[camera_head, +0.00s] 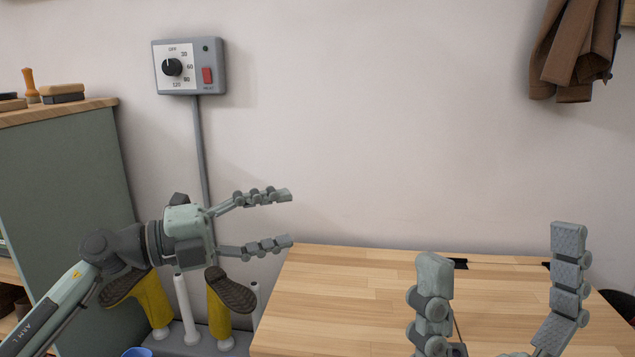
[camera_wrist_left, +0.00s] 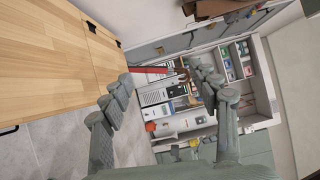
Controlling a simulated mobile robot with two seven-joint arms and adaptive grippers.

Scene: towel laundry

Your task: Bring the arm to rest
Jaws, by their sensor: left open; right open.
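My left arm comes in from the left in the head view. Its gripper (camera_head: 290,218) is open and empty, its two fingers pointing right, in front of the wall and just off the left back corner of the wooden worktop (camera_head: 340,300). In the left wrist view the same gripper (camera_wrist_left: 165,85) has its fingers apart with nothing between them. My right gripper (camera_head: 500,250) shows at the lower right of the head view, over the worktop. Its fingers stand upright, wide apart and empty. The rest of the right arm is out of view.
A grey timer box (camera_head: 189,67) with a dial and red switch hangs on the wall. Yellow boots (camera_head: 152,300) hang upside down on a rack below my left gripper. A green cabinet (camera_head: 70,170) stands left. A brown coat (camera_head: 577,45) hangs at upper right. The visible worktop is clear.

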